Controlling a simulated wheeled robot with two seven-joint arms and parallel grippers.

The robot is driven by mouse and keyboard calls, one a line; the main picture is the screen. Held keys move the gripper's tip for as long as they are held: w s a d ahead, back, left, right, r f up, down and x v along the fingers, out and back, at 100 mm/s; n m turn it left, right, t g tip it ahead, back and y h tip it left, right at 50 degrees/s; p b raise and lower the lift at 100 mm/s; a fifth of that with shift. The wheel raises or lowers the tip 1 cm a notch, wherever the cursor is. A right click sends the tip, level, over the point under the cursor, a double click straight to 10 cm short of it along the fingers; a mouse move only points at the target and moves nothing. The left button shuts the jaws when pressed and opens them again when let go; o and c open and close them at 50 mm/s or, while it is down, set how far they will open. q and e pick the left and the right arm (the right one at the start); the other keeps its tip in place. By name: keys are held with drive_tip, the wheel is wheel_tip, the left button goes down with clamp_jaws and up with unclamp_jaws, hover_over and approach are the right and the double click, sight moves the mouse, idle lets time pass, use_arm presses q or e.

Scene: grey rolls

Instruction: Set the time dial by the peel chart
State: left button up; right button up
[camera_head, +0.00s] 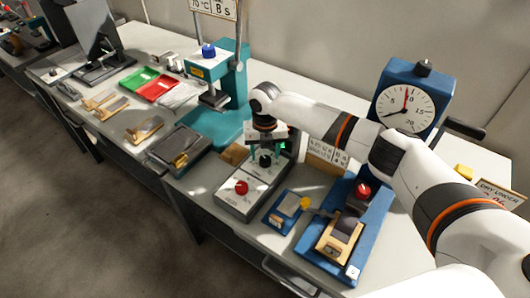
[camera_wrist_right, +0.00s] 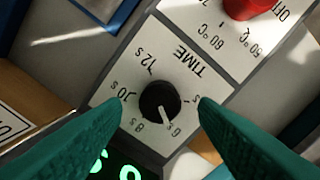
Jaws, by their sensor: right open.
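The time dial (camera_wrist_right: 160,100) is a black knob with a white pointer on a white plate marked TIME, in the right wrist view. Its pointer is toward the 6 mark. My right gripper (camera_head: 265,148) is open above the grey control box (camera_head: 237,206). Its teal fingers stand on either side of the dial, apart from it in the picture. A sign (camera_head: 213,8) at the top reads 70 °C and 8 s. A small printed card (camera_head: 327,151) stands behind the box, its text too small to read; I cannot tell which one is the peel chart. My left gripper is not in view.
A red knob (camera_head: 241,187) is on the same box, beside a temperature scale. A teal press (camera_head: 233,80) stands behind left, a blue gauge (camera_head: 405,105) behind right. A blue fixture (camera_head: 345,235) is right of the box. Red and green trays lie far left.

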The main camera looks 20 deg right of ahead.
drive_tip(key=shift+f, duration=0.8)
drive_tip(key=shift+c, duration=0.5)
drive_tip(key=c, duration=0.9)
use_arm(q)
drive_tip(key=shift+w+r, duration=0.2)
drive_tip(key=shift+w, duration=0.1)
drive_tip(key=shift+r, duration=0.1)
